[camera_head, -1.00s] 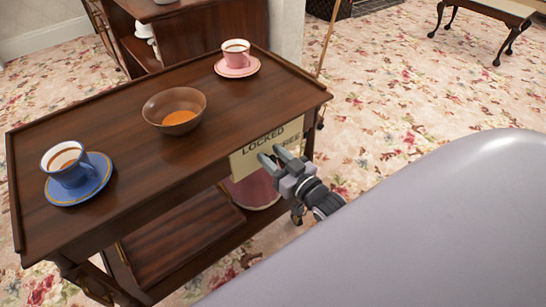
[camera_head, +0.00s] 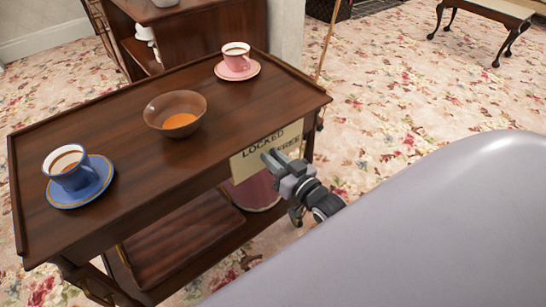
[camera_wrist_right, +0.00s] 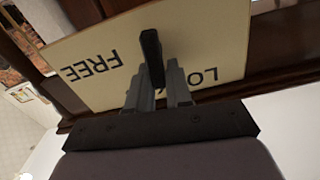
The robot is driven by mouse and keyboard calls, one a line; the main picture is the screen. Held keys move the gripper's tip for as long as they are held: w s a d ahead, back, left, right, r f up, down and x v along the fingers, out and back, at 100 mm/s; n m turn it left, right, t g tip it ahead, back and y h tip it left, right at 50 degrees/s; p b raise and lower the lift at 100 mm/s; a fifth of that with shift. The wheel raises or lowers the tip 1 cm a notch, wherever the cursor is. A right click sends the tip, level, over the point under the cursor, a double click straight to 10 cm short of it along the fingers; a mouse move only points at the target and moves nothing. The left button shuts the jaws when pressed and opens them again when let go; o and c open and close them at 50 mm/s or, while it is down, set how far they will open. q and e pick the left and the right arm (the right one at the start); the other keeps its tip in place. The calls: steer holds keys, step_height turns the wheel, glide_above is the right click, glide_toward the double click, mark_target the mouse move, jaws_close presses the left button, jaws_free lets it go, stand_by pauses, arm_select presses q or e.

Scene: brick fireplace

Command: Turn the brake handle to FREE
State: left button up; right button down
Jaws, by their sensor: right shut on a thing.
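A cream plate (camera_head: 244,164) with the words LOCKED and FREE is fixed to the end of the wooden trolley (camera_head: 120,135). In the right wrist view the plate (camera_wrist_right: 92,50) appears upside down. The dark brake handle (camera_wrist_right: 151,55) stands out in front of it, between FREE and the partly hidden LOCKED. My right gripper (camera_head: 272,158) is at the plate, and in the wrist view its fingers (camera_wrist_right: 160,85) are shut on the handle. In the head view the gripper hides the handle. My left gripper is not in view.
On the trolley top are a blue cup (camera_head: 70,168) on a saucer, a brown bowl (camera_head: 173,106) of orange liquid and a pink cup (camera_head: 236,55) on a saucer. A cabinet (camera_head: 200,35) stands behind. Open flowered carpet (camera_head: 400,110) lies to the right.

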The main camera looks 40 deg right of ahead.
steer(key=m, duration=0.1)
steer(key=m+p, duration=0.1)
steer(key=m, duration=0.1)
steer(key=shift+d, duration=0.4)
steer(key=shift+w+d+f+m+b, duration=0.1)
steer(key=shift+d+f+m+b, duration=0.25)
steer(key=shift+m, duration=1.75)
steer(key=shift+s+d+f+m+b, duration=0.1)
steer(key=shift+f+m+b, duration=0.35)
steer(key=shift+m, duration=1.65)
steer(key=shift+w+d+f+m+b, duration=0.1)
steer(key=shift+d+f+m+b, duration=0.25)
steer(key=shift+m, duration=1.75)
steer(key=shift+a+f, duration=0.1)
